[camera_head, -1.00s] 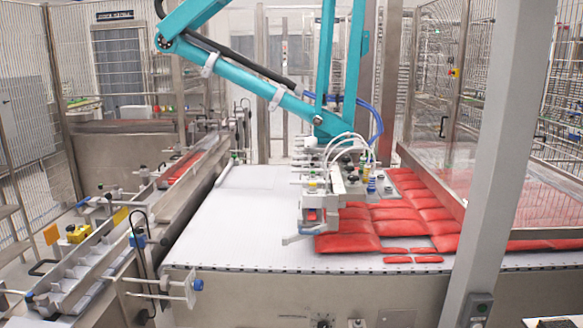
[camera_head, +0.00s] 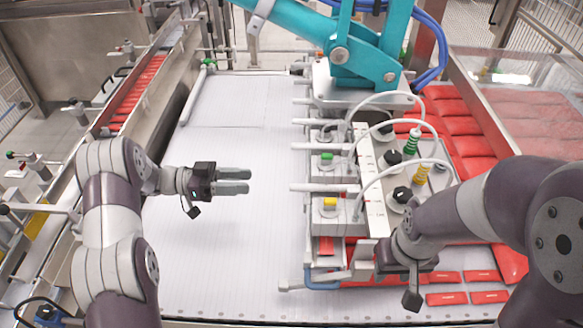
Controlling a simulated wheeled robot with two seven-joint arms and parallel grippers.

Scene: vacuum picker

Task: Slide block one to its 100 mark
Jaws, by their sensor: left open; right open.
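The vacuum picker head (camera_head: 365,95) hangs over the white belt from a teal arm. Grey blocks sit along its left side: one with a green button (camera_head: 327,157), one with a yellow button (camera_head: 330,204), others further back. A pale scale strip (camera_head: 375,190) with small marks runs beside them. I cannot read the marks or tell which block is number one. My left gripper (camera_head: 249,181) is open and empty over the belt, left of the blocks and apart from them. My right gripper (camera_head: 358,262) is open at the picker's near end, close to the strip's lower end; contact is unclear.
The white belt (camera_head: 225,245) is clear to the left. Red packs (camera_head: 455,125) lie right of and under the picker. White hoses (camera_head: 395,95) arch over it. A rail with red packs (camera_head: 137,95) runs along the left. A clear guard (camera_head: 525,85) stands at right.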

